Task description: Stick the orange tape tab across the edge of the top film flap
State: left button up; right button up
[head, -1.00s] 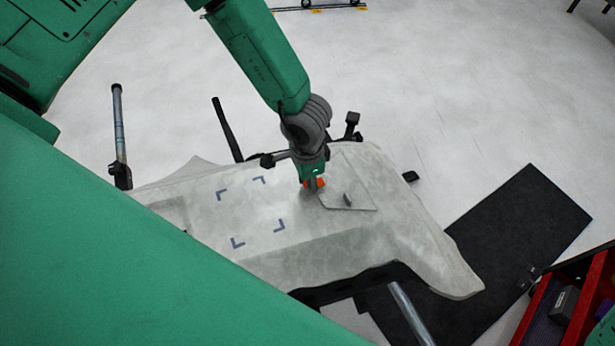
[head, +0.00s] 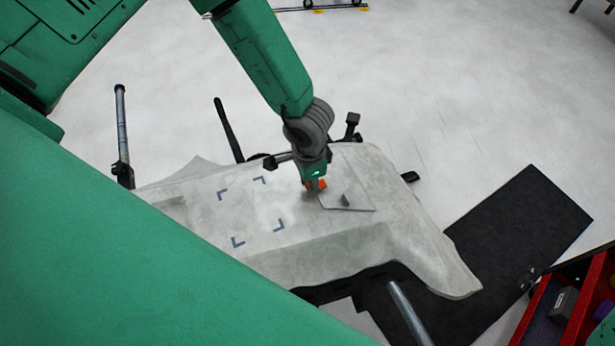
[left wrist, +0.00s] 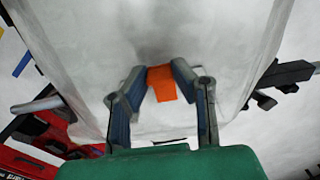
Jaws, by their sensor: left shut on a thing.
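My left gripper (head: 316,184) points down at the pale covered panel (head: 330,245), close to its far edge. It is shut on the orange tape tab (head: 322,184). In the left wrist view the orange tab (left wrist: 162,86) sits between the two blue-grey fingertips and hangs below them. The fingers hide part of it. I cannot tell whether the tab touches the film surface. My right gripper is not in view.
Blue corner marks (head: 279,226) lie on the panel left of the gripper. Dark stand posts (head: 228,130) rise behind it. A black mat (head: 525,225) lies on the floor to the right, with a red tool cart (head: 590,300) at the lower right.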

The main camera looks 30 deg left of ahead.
pick_arm(q)
jog(key=shift+d+f, duration=0.1)
jog(key=shift+a+f, duration=0.3)
jog(key=shift+d+f+b, duration=0.2)
jog(key=shift+f+b, duration=0.15)
dwell(0.3)
jog(key=shift+a+f+p, duration=0.1)
jog(key=shift+p, duration=0.25)
dwell(1.7)
jog(key=o, duration=0.8)
jog(key=shift+c, duration=0.2)
